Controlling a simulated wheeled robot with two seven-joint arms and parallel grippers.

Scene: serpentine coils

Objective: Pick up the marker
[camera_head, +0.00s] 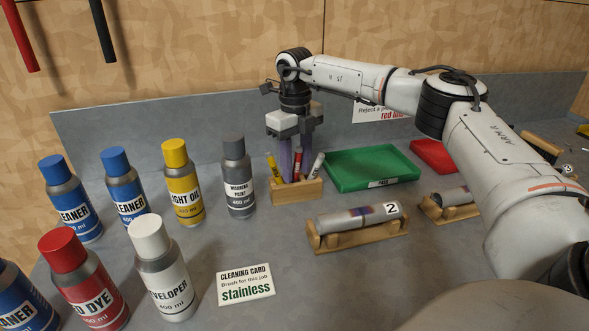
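A small wooden holder (297,191) stands on the bench with upright markers in it. A yellow marker (273,166) is at its left, a red marker (297,163) in the middle and a pale grey marker (317,165) leaning at its right. My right gripper (296,172) points down over the holder. Its two purple fingers are apart, and the red marker shows in the gap between them. The fingers partly cover the holder's back, and I see no clear contact with a marker. My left gripper is out of view.
Several spray cans stand at the left, a grey one (238,178) nearest the holder. A green tray (374,169) lies to the right, with a red tray (434,154) beyond. A metal cylinder (357,220) rests on a wooden cradle in front. A card (245,284) lies nearer.

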